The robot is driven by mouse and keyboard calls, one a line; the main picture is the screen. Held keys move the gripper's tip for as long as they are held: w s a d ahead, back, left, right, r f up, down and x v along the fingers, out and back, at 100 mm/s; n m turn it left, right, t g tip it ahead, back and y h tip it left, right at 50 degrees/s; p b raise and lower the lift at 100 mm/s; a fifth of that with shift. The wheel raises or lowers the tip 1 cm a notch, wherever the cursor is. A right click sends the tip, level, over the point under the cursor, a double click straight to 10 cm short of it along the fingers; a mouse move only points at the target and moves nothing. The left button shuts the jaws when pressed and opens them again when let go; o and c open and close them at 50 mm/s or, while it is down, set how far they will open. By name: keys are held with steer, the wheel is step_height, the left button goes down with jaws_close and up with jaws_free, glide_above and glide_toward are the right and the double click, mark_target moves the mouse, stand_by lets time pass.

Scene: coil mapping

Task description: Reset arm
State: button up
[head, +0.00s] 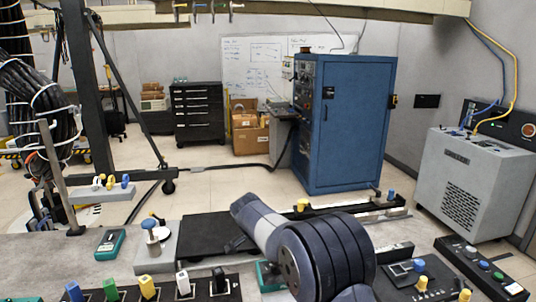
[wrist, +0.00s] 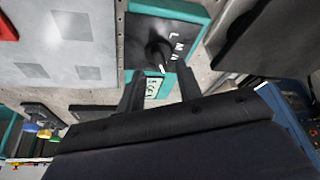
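My arm reaches over the bench (head: 50,250) in the head view, bent low at the lower middle. My gripper is hidden behind the arm there. In the wrist view my gripper (wrist: 160,82) shows two dark fingers spread apart with nothing between them. Beyond the fingertips is a teal device (wrist: 187,84) with a black face, a round black knob (wrist: 158,52) and white letters. I cannot tell whether the fingers touch it. In the head view a teal edge (head: 266,277) shows beside my arm, mostly hidden.
A teal meter (head: 109,244) lies left on the bench. Coloured connectors (head: 147,287) line the front edge. A button box (head: 484,268) sits at right. A blue cabinet (head: 345,120) and grey unit (head: 466,185) stand behind. Open floor lies between bench and cabinet.

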steer(key=x, duration=0.2)
steer(key=shift+d+f, duration=0.1)
steer(key=shift+f, duration=0.15)
steer(key=shift+w, duration=0.1)
steer(key=shift+f+n, duration=0.1)
steer(key=shift+n, duration=0.2)
